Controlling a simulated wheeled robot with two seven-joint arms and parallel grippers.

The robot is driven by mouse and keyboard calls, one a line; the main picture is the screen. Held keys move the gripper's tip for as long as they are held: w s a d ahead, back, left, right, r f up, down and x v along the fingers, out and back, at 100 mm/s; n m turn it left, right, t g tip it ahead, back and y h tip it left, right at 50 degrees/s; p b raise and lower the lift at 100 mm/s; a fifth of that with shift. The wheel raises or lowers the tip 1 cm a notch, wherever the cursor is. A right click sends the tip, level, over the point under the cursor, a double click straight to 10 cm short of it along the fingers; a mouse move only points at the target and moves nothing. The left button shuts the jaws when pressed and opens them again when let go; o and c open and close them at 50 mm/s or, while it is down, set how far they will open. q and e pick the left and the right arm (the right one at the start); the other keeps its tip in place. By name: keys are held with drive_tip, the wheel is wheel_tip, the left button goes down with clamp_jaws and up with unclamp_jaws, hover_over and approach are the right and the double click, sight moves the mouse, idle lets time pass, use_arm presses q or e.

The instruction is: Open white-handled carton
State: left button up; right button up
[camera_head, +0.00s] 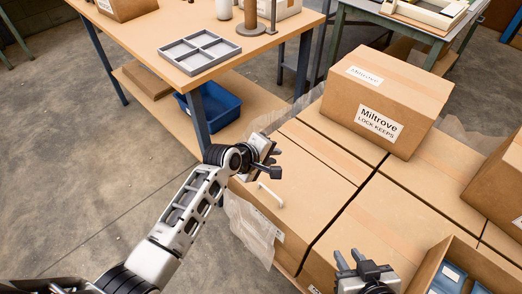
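The white-handled carton (316,180) is a brown box with its top flaps closed and a tape seam along the top. Its white handle (271,194) is near the left edge of the top. My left gripper (276,162) is just above and behind the handle, apart from it, with its fingers spread and nothing between them. My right gripper (349,260) is at the bottom, over the neighbouring carton (345,230). Its two fingers stand apart and hold nothing.
A lettered Miltrove box (385,95) stands on the cartons behind. An open carton (480,265) with blue packs is at lower right, another box (502,185) at far right. A wooden workbench (135,45) with a grey divided tray (199,52) stands at upper left. Bare floor lies left.

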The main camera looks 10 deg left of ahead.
use_arm(q)
drive_tip(key=v, duration=0.5)
drive_tip(key=shift+s+a+p, duration=0.1)
drive_tip(key=shift+p, duration=0.2)
drive_tip(key=s+a+f+m+t+y, duration=0.1)
drive_tip(key=s+a+f+m, duration=0.3)
drive_tip(key=s, duration=0.5)
drive_tip(key=shift+s+a+f+m+y, duration=0.25)
drive_tip(key=shift+f+m+y, duration=0.15)
drive_tip(key=shift+f+m, duration=0.45)
drive_tip(key=s+a+m, duration=0.1)
drive_tip(key=s+m, duration=0.1)
drive_tip(key=s, duration=0.1)
drive_tip(key=s+a+m, duration=0.1)
drive_tip(key=s+m, duration=0.2)
drive_tip(key=s+a+m+t+y, duration=0.1)
drive_tip(key=s+m, duration=0.1)
drive_tip(key=s, duration=0.2)
drive_tip(key=shift+f, duration=0.2)
clamp_jaws()
drive_tip(key=shift+s+m, duration=0.15)
drive_tip(key=shift+m, duration=0.3)
